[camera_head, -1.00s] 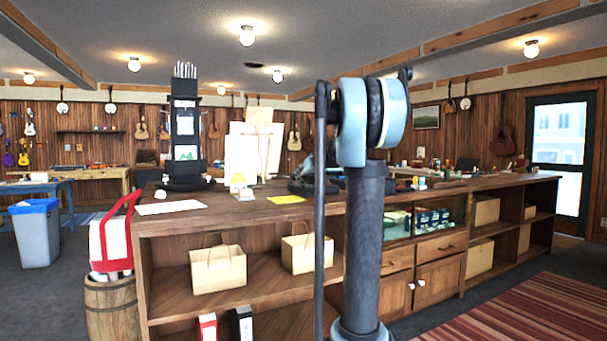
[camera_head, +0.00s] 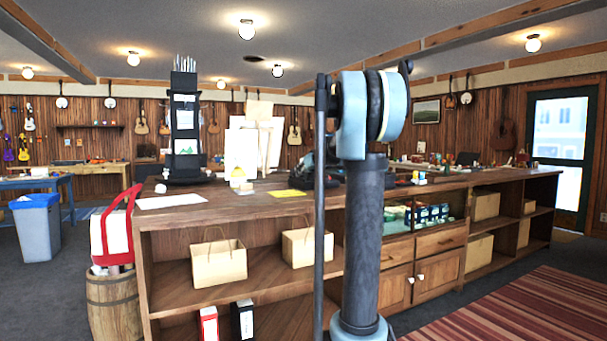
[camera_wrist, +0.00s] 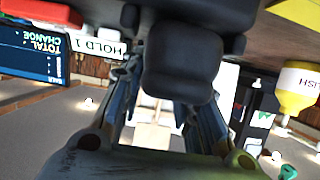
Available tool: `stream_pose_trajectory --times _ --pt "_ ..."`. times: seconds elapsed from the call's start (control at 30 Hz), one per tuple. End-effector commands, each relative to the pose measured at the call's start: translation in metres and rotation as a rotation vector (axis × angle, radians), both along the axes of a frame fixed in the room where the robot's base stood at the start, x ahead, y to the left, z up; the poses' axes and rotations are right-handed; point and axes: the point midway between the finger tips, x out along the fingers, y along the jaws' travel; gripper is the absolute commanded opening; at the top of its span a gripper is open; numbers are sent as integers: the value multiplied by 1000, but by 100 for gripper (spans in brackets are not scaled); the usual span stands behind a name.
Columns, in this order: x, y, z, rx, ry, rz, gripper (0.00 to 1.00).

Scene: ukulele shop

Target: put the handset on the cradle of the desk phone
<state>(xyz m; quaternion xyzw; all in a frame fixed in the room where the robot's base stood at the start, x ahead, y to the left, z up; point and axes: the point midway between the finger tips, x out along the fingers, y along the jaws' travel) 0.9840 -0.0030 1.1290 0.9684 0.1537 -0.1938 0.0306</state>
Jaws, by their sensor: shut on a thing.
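In the wrist view, a thick black piece, which I take as the handset (camera_wrist: 182,82), sits between the two fingers of my gripper (camera_wrist: 172,72). The fingers are closed on its sides. A wider black part shows above it at the picture's top edge; I cannot tell whether that is more of the handset or the desk phone. In the head view, my arm covers much of the counter's middle. Dark shapes (camera_head: 304,183) show there beside my arm, too unclear to tell phone from gripper.
The wooden counter (camera_head: 235,197) holds a black rack (camera_head: 183,125), white paper (camera_head: 170,201) and a yellow sheet (camera_head: 287,193). The wrist view shows a dark display (camera_wrist: 32,50), a "HOLD 1" sign (camera_wrist: 98,45) and a yellow-capped bottle (camera_wrist: 293,101) near my gripper.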

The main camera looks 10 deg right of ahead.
Motion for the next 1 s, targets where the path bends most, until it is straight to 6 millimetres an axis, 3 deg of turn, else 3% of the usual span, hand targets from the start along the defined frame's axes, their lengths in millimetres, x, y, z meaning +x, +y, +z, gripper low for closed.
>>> stream_pose_trajectory --times 0.2,0.23,0.3,0.33,0.73,1.0 --pt "0 0 -4 0 0 0 0" --pt "0 0 -4 0 0 0 34" --pt "0 -1 -4 0 0 -1 50" --pt "0 -1 -4 1 0 -1 53" --pt "-3 -2 -2 0 0 -2 53" --pt "-31 -12 9 0 1 -2 53"
